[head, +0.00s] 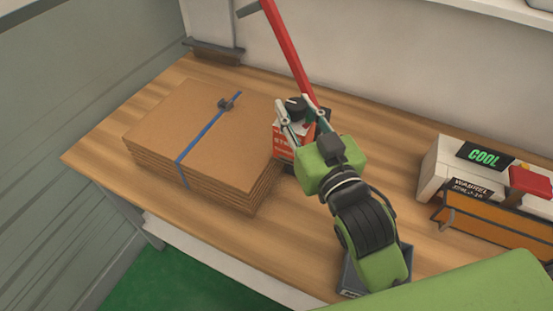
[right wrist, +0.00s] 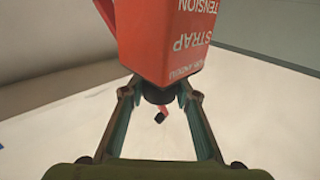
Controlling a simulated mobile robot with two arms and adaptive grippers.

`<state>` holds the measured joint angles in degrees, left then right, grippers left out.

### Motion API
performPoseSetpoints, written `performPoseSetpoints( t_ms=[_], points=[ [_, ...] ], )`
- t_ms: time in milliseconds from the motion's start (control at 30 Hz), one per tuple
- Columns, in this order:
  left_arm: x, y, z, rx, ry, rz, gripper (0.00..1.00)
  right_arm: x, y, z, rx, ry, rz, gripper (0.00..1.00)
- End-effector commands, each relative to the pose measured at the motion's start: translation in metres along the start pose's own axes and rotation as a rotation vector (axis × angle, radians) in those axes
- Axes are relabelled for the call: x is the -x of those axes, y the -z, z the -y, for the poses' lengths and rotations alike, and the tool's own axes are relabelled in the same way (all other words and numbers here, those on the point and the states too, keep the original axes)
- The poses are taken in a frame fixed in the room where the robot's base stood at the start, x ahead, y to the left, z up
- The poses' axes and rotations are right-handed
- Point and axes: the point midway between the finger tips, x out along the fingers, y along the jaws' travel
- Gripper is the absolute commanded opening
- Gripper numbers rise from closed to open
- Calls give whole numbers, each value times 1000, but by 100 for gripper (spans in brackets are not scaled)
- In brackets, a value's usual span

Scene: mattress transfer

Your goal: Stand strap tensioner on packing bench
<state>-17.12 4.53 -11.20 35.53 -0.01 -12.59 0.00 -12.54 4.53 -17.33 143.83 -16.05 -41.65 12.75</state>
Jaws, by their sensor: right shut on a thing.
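The strap tensioner (head: 284,143) is red with white lettering and a dark round part on top. A long red handle (head: 288,50) rises from it toward the upper left in the head view. My right gripper (head: 303,118) is shut on the tensioner near its upper part. In the right wrist view the red body (right wrist: 168,35) shows between the fingers, its lettering upside down. The tensioner is over the wooden packing bench (head: 390,180), just right of a cardboard stack. Whether its base touches the bench I cannot tell. My left gripper is out of view.
The stack of flat cardboard (head: 165,125) with a blue strap stands close to the tensioner's left. A white and orange machine marked COOL (head: 440,165) is at the right. A dark grey tray (head: 349,281) lies partly under my right arm. Bare bench shows between these things.

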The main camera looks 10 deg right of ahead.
Motion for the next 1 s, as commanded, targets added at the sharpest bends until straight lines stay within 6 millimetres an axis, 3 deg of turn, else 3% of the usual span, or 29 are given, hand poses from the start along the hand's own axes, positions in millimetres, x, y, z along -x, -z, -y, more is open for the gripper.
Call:
performPoseSetpoints(
  t_ms=[33, 267, 500, 700, 1000],
  points=[
    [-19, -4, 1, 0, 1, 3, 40, 0, -16, 0, 1, 0, -8, 0],
    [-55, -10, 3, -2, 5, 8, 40, 1, -65, 0, 2, 1, -3, 0],
    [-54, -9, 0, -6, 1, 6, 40, 1, -104, -1, 2, 0, -4, 0],
    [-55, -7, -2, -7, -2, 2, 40, 0, -117, -1, 0, 0, -7, 0],
    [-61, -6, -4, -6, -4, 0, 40, 0, -152, -1, 1, 0, -5, 0]
  ],
)
